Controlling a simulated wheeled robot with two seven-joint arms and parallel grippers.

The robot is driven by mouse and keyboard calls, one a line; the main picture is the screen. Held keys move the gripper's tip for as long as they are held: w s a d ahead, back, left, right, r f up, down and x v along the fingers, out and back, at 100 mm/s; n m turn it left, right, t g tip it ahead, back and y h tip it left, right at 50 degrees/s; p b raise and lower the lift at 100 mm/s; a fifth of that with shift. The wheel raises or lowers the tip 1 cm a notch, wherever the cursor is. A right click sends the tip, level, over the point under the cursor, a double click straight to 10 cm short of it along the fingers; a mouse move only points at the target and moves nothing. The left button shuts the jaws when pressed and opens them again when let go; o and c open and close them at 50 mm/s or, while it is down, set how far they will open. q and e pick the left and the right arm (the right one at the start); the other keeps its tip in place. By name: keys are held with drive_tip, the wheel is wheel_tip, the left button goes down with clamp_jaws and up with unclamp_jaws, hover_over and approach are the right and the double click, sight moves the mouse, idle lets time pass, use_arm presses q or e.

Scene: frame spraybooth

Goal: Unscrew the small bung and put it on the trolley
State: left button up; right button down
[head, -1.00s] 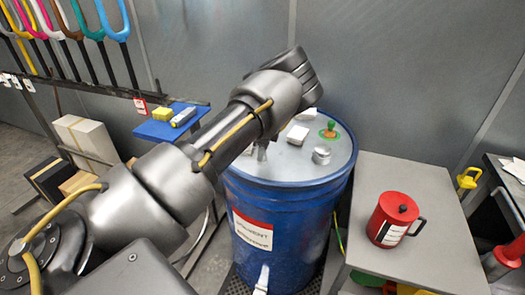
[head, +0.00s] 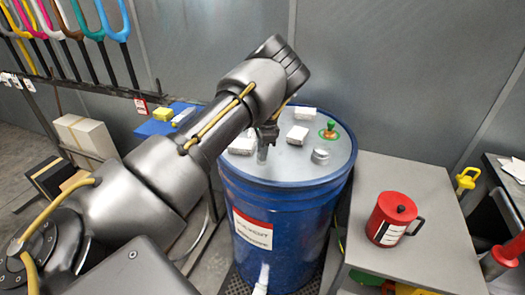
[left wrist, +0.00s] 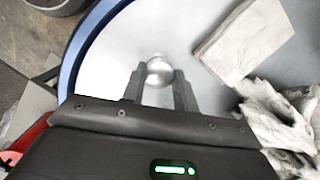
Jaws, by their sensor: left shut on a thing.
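The blue drum (head: 275,212) stands in the middle of the head view. My left gripper (head: 265,143) reaches down over the left part of its pale lid. In the left wrist view, my left gripper (left wrist: 158,88) is shut on a small round silvery bung (left wrist: 158,70), which sits between its fingertips. I cannot tell whether the bung is still seated in the lid or just clear of it. A larger silver cap (head: 320,155) sits farther right on the lid. The grey trolley (head: 425,255) stands right of the drum. My right gripper is out of view.
White folded cloths or blocks (head: 297,135) and a green-handled item (head: 329,130) lie on the lid. A red can (head: 393,220) stands on the trolley, with bare top around it. A blue surface (head: 155,126) with a yellow block (head: 162,115) is at the left.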

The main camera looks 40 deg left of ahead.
use_arm(q)
drive_tip(key=shift+a, duration=0.1)
drive_tip(key=o, duration=0.6)
drive_tip(key=shift+s+a, duration=0.1)
drive_tip(key=shift+o, duration=0.2)
